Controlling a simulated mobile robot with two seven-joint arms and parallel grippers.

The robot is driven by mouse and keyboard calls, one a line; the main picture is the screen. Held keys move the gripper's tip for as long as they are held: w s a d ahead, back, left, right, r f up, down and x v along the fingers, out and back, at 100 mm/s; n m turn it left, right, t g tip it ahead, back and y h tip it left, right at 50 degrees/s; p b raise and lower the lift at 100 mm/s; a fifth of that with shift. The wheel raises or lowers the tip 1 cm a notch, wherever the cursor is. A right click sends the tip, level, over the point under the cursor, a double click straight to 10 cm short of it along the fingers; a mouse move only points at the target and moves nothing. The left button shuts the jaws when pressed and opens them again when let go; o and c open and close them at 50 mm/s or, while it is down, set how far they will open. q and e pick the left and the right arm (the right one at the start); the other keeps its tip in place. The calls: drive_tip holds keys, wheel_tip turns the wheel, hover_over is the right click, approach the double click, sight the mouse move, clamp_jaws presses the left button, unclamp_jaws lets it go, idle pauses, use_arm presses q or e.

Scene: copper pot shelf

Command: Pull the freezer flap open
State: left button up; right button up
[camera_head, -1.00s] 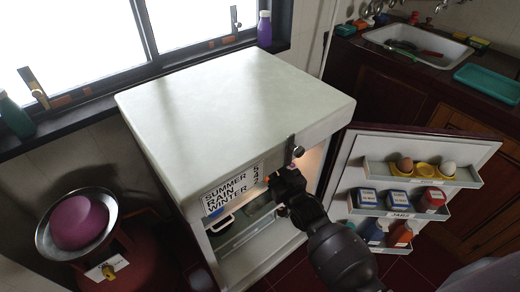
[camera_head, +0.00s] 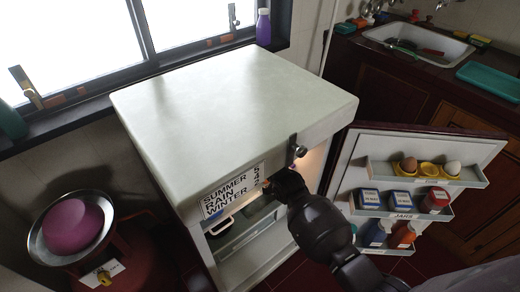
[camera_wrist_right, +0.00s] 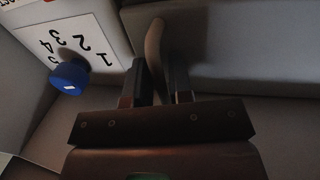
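The small white fridge (camera_head: 225,100) stands with its door open to the right. My right gripper (camera_head: 268,186) reaches into the upper part of the opening, beside the SUMMER/RAIN/WINTER label (camera_head: 228,198). In the right wrist view a curved, brownish pull (camera_wrist_right: 154,45) runs down between the two dark fingers (camera_wrist_right: 158,85) and fills the narrow gap. A grey panel (camera_wrist_right: 250,40), apparently the freezer flap, lies just beyond the fingers. How far it stands open cannot be told. In the head view the flap is mostly hidden. My left gripper is not in view.
A blue knob (camera_wrist_right: 69,77) sticks out from a numbered white plate (camera_wrist_right: 85,45) beside the fingers. The open fridge door (camera_head: 415,145) carries eggs and jars on racks, right of my arm. A scale with a pink item (camera_head: 75,228) stands left of the fridge.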

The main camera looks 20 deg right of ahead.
clamp_jaws()
